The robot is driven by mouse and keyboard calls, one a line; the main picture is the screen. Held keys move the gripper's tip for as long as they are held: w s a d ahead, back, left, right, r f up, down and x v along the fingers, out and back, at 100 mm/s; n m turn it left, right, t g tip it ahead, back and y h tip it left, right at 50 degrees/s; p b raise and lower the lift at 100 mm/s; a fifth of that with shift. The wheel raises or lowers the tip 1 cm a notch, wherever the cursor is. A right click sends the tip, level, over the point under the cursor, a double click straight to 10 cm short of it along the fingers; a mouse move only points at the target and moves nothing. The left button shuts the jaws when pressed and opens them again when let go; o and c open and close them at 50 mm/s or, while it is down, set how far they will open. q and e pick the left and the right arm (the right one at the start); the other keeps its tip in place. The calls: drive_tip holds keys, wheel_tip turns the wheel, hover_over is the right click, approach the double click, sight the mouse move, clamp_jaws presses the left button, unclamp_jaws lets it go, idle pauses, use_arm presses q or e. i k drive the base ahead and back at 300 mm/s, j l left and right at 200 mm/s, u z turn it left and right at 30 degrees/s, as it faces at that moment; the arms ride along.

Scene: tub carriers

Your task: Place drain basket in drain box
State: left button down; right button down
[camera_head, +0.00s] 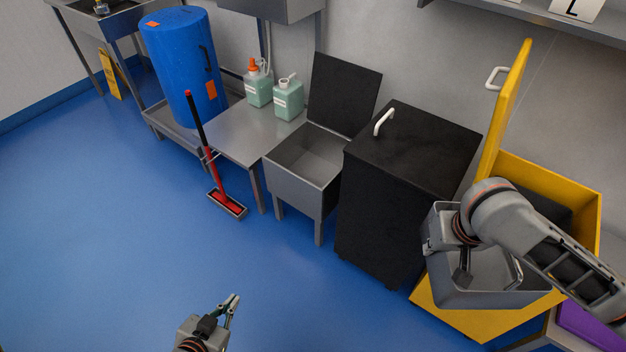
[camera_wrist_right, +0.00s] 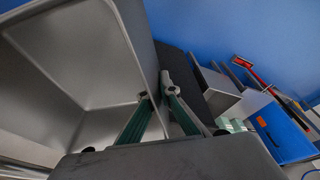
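The drain basket appears to be the grey metal tub (camera_head: 490,298) at the right, with a thin bar handle. It overlaps the front of the open yellow bin (camera_head: 470,322). My right gripper (camera_head: 462,272) is at its left wall. In the right wrist view, the fingers (camera_wrist_right: 157,98) straddle the tub wall (camera_wrist_right: 142,40), one inside and one outside, and look closed on it. An open steel box (camera_head: 297,183) with a raised black lid, seemingly the drain box, stands left of the black cabinet; its visible inside is empty. My left gripper (camera_head: 231,304) is open and empty above the floor.
A closed black cabinet (camera_head: 400,190) with a white handle stands between the steel box and the yellow bin. A steel table (camera_head: 240,135) holds two green bottles. A red squeegee (camera_head: 215,165) leans there, beside a blue barrel (camera_head: 175,70). The blue floor in front is clear.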

sight(312, 175)
drive_tip(key=i+j, duration=0.15)
drive_tip(key=j, duration=0.2)
drive_tip(key=i+j+z, duration=0.15)
drive_tip(key=j, duration=0.2)
drive_tip(key=i+j, duration=0.2)
drive_tip(key=j, duration=0.2)
drive_tip(key=i+j+z, duration=0.1)
drive_tip(key=j, duration=0.25)
drive_tip(key=i+j+z, duration=0.1)
drive_tip(key=j, duration=0.3)
drive_tip(key=i+j, duration=0.2)
drive_tip(key=j, duration=0.2)
drive_tip(key=i+j+z, duration=0.1)
drive_tip(key=j, duration=0.25)
drive_tip(key=i+j+z, duration=0.1)
drive_tip(key=i+j, duration=0.45)
drive_tip(key=i+j+z, duration=0.1)
drive_tip(key=i+j, duration=0.2)
drive_tip(key=j, duration=0.2)
